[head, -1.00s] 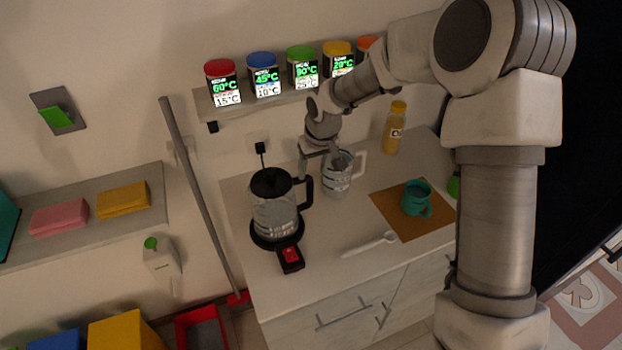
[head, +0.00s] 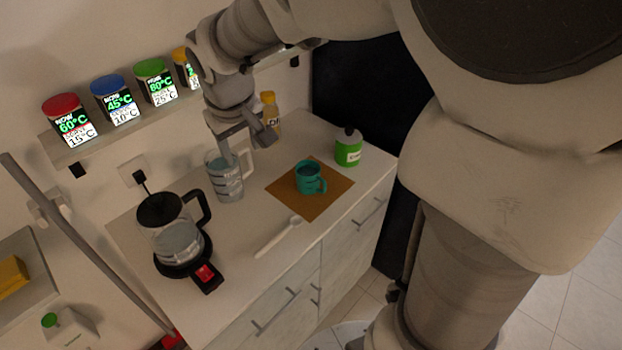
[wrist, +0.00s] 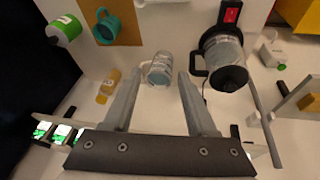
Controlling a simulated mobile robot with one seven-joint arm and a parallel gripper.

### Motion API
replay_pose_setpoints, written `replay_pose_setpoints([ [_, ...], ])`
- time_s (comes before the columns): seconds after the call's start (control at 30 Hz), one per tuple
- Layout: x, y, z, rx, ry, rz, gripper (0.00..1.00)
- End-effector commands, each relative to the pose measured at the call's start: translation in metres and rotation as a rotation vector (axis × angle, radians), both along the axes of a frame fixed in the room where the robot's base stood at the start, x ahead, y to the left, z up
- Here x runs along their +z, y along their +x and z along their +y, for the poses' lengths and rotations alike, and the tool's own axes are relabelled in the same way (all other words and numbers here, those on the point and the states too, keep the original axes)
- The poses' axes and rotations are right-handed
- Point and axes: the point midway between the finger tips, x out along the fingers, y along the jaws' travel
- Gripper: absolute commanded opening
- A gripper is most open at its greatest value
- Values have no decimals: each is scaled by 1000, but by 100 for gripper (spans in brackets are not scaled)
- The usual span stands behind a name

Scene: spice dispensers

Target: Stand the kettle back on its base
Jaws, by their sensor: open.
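The kettle (head: 178,240), clear-sided with a black lid and black handle, stands upright on its round black base (head: 172,268) at the left of the counter. The base's red switch (head: 205,273) faces the front. The kettle (wrist: 227,66) and base also show at upper right in the wrist view. My gripper (head: 246,142) is open and empty, apart from the kettle, above and near a clear measuring jug (head: 229,184). In the wrist view the jug (wrist: 159,70) shows between the fingertips. The contact between kettle and base is partly hidden.
A teal mug (head: 308,180) stands on a brown mat (head: 285,187). A white spoon (head: 275,240) lies in front. A green-and-white container (head: 348,150) and yellow bottle (head: 270,112) stand farther back. Spice dispensers (head: 115,102) line the wall shelf (head: 82,147).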

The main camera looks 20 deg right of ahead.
Motion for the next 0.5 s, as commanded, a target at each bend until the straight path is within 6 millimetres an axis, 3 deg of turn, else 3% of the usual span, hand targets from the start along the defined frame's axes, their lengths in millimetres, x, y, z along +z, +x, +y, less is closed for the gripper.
replay_pose_setpoints([
  [0.1,24,-35,-20,-53,1,-33,57],
  [0.23,42,-74,-38,-111,19,-62,57],
  [0.5,55,-151,-62,-212,98,-116,57],
])
